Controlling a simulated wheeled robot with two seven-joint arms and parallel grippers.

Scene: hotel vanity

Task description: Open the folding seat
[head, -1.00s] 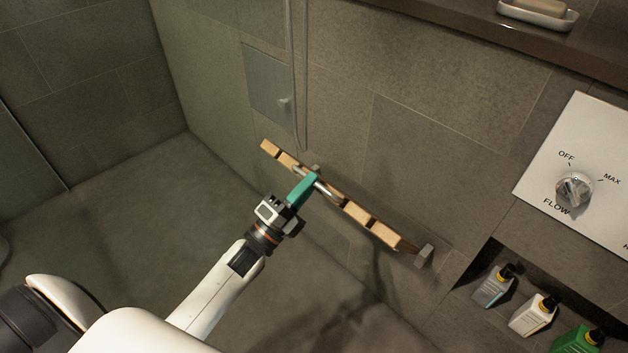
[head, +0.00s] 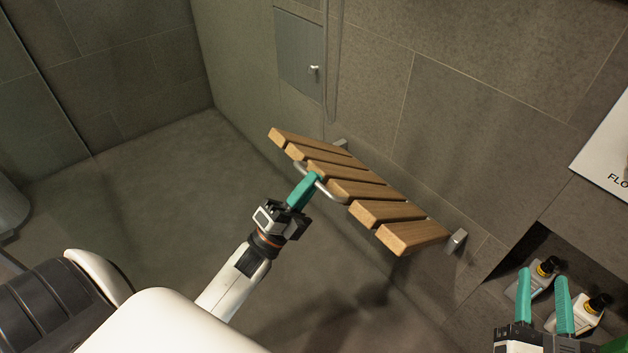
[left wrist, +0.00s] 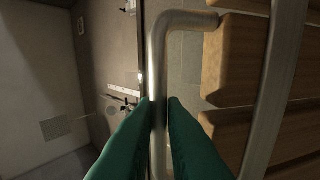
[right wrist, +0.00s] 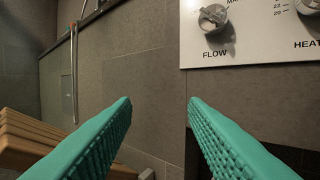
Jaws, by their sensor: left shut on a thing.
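The folding seat (head: 350,190) has several wooden slats and is mounted on the tiled wall by grey brackets. It is tilted out from the wall, partly lowered. A metal bar handle (head: 331,194) runs along its front edge. My left gripper (head: 312,180) is shut on this handle; the left wrist view shows the handle (left wrist: 158,70) between the green fingertips. My right gripper (head: 544,285) is open and empty at the lower right, in front of the wall niche. In the right wrist view the seat's slats (right wrist: 30,140) show at the left edge.
Bottles (head: 541,275) stand in the niche at the right. A control panel (right wrist: 250,35) with knobs is on the wall above it. A small wall panel (head: 300,55) and a vertical pipe are behind the seat. The floor (head: 150,190) at left is clear.

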